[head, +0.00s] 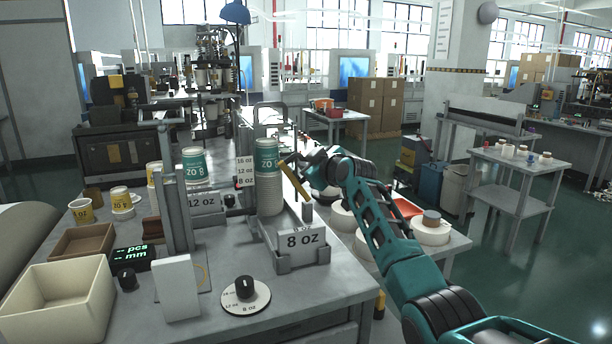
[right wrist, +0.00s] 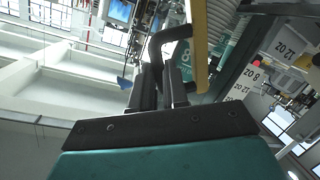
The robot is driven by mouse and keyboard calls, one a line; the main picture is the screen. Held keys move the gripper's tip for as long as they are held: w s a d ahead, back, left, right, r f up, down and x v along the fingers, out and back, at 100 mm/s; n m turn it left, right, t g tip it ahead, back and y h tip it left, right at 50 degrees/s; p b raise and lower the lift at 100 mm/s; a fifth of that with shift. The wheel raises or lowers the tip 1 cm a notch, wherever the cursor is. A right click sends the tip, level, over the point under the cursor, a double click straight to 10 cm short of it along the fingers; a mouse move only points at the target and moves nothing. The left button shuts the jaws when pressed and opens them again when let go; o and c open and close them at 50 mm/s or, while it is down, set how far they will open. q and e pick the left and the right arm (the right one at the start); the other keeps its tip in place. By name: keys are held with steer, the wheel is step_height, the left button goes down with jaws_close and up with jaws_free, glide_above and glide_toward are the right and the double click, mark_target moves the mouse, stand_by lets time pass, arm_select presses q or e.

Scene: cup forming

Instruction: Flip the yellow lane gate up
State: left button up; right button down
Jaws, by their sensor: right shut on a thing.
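The yellow lane gate (head: 294,181) is a flat yellow bar beside a tall stack of cups (head: 269,185) in the 8 oz lane. It slants, its upper end left and its lower end right. My right gripper (head: 291,160) comes in from the right and meets the gate near its upper part. In the right wrist view the gate (right wrist: 200,45) stands right of the fingers with a bent black handle (right wrist: 168,37). My right gripper (right wrist: 163,85) is shut on this handle. My left gripper is in neither view.
The 8 oz sign (head: 301,241) stands on a grey holder at the lane's front. A dial (head: 245,291), a white box (head: 178,288) and a cream bin (head: 60,302) are on the table's near part. White rolls (head: 430,231) lie right of the lane.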

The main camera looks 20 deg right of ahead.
arm_select(q)
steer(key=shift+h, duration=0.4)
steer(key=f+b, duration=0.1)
steer(key=b, duration=0.1)
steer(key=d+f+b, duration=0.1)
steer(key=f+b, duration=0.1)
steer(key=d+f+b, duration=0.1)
steer(key=b, duration=0.2)
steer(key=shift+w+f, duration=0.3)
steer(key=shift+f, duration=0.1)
arm_select(e)
steer(key=d+f+m+y, duration=0.2)
steer(key=d+m, duration=0.4)
steer(key=shift+d+m+t, duration=0.25)
steer(key=shift+m+t, duration=0.05)
steer(key=shift+t, duration=0.1)
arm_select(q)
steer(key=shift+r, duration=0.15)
arm_select(e)
steer(key=shift+w, duration=0.1)
steer(key=c, duration=1.3)
jaws_free()
steer(key=shift+d, duration=0.1)
steer(key=shift+o, duration=0.9)
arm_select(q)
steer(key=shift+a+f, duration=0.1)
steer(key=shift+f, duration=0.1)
